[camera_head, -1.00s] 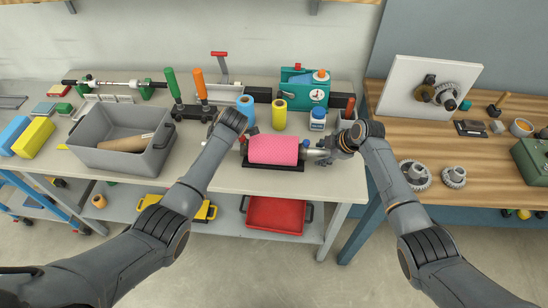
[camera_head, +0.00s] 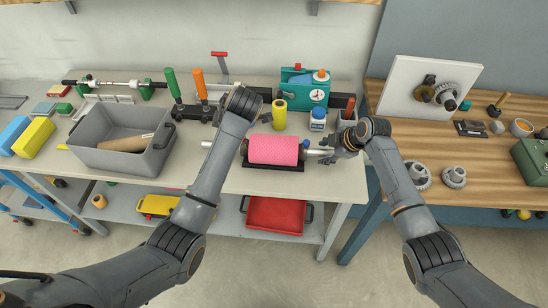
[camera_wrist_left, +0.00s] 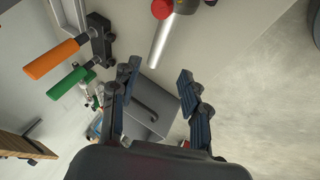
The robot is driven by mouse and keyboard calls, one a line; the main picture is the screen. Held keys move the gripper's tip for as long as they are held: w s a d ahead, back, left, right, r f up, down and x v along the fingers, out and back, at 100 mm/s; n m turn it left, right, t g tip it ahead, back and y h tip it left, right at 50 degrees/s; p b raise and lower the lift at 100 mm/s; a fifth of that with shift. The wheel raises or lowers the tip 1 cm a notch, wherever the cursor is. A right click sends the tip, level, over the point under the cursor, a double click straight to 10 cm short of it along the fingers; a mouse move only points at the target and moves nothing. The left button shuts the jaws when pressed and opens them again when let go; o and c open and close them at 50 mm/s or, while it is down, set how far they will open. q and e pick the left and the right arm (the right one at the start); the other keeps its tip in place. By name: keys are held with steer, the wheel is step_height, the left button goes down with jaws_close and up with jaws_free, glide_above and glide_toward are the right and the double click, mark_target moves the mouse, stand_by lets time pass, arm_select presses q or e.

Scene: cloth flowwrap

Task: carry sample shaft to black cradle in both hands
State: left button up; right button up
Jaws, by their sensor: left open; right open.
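The sample shaft, a metal rod with a pink-covered middle (camera_head: 273,149), lies level at the black cradle (camera_head: 272,168) near the table's front edge. Its bare left end (camera_head: 207,144) sticks out to the left. The left wrist view shows a bare metal end (camera_wrist_left: 165,40) beyond the fingers, apart from them. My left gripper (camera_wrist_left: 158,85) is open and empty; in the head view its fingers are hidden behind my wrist. My right gripper (camera_head: 328,150) is open at the shaft's right end, close around or beside it; I cannot tell which.
A grey crate (camera_head: 85,150) with a brown roll stands left. Green and orange upright handles (camera_head: 200,85), a yellow roll (camera_head: 279,113), a white-and-blue jar (camera_head: 318,119) and a teal machine (camera_head: 305,90) stand behind the shaft. A wooden bench (camera_head: 440,190) is at right.

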steer(key=v, duration=1)
steer(key=shift+d, duration=0.1)
arm_select(q)
steer(key=p+v, duration=0.7)
arm_select(e)
step_height(320, 180, up, 7)
stand_by(0.7)
